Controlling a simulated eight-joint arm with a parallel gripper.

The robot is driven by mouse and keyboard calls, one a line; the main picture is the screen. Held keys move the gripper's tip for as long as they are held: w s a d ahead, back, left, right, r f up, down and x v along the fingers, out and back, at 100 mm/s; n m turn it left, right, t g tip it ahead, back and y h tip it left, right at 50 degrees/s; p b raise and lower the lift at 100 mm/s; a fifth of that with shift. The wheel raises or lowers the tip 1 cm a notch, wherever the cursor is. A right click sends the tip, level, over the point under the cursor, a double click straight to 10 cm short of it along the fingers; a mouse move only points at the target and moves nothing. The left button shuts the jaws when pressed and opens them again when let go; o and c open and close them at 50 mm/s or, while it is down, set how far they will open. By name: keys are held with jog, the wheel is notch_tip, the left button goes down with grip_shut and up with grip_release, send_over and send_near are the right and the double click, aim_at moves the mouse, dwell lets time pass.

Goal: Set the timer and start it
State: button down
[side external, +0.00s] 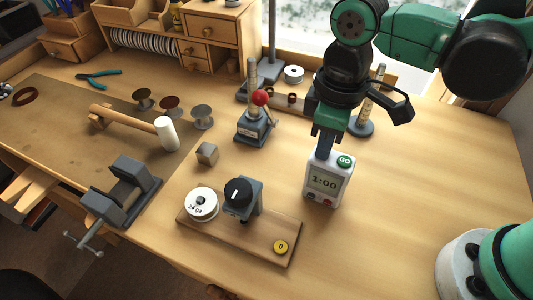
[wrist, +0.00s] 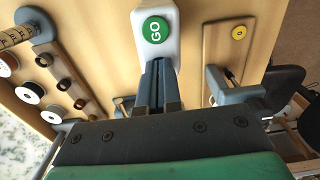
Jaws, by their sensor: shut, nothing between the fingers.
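The timer (side external: 327,183) is a white upright box on the bench with a display reading 1:00. A green GO button (side external: 344,161) is on its upper part, with small red and dark buttons at its lower front. In the wrist view the green GO button (wrist: 156,30) shows just beyond my fingertips. My gripper (side external: 324,153) points down at the top of the timer, its fingers together and empty. In the wrist view my gripper (wrist: 157,66) covers part of the timer's top. I cannot tell whether the fingertips touch it.
A wooden board (side external: 260,243) with a black knob (side external: 238,192), a white spool (side external: 201,204) and a yellow button (side external: 281,247) lies left of the timer. A red-knobbed lever device (side external: 257,122) stands behind. Bench to the timer's right is clear.

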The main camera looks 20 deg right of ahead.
notch_tip(320, 180, up, 8)
dwell(0.5)
dwell(0.4)
notch_tip(320, 180, up, 7)
jog(key=shift+s+f, duration=0.15)
jog(key=shift+f, duration=0.05)
notch_tip(320, 180, down, 14)
jog(key=shift+f, duration=0.1)
dwell(0.8)
